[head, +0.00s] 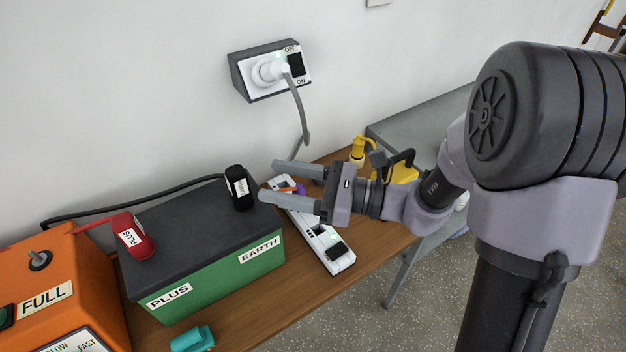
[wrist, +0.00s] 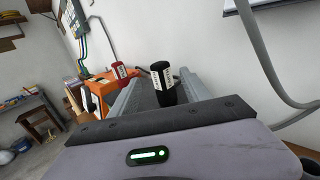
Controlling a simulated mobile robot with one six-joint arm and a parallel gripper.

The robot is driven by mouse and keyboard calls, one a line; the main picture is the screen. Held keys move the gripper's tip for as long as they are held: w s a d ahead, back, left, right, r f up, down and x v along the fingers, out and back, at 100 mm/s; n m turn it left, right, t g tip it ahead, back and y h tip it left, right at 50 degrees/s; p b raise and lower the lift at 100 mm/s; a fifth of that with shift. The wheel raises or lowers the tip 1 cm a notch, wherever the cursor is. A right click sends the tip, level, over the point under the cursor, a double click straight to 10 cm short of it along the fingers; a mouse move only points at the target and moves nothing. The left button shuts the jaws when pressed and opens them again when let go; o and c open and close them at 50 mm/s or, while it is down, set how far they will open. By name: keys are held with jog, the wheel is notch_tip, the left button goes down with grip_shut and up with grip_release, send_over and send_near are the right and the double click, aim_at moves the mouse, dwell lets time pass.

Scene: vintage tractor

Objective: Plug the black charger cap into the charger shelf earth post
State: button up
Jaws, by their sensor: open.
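The black charger cap (head: 238,188) has a white label and stands upright on the black top of the green battery box (head: 215,276), at its EARTH end. A black cable runs from it behind the box toward the orange charger. In the wrist view the black cap (wrist: 163,84) shows between the fingers, beyond their tips. My gripper (head: 270,181) is open and empty, its fingers pointing left at the cap, apart from it. The red PLUS cap (head: 133,236) sits at the box's other end. The earth post is not seen; the cap may cover it.
The orange charger (head: 58,290) stands at the left. A power strip (head: 325,240) lies on the wooden bench (head: 370,240) under my gripper. A wall socket (head: 270,70) with a grey cable is above. A teal object (head: 193,339) lies at the front edge. A yellow can (head: 395,172) is behind my wrist.

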jog(key=v, duration=0.6)
jog(key=shift+p, duration=0.35)
jog(key=s+f+n+g+h, duration=0.1)
jog(key=s+n+g+h, duration=0.4)
jog(key=s+n+h, duration=0.75)
jog(key=s+d+r+n+t+h, duration=0.2)
jog(key=d+r+n+t+h, duration=0.1)
jog(key=d+t, duration=0.3)
jog(key=shift+d+n, duration=0.45)
jog(key=shift+d, duration=0.8)
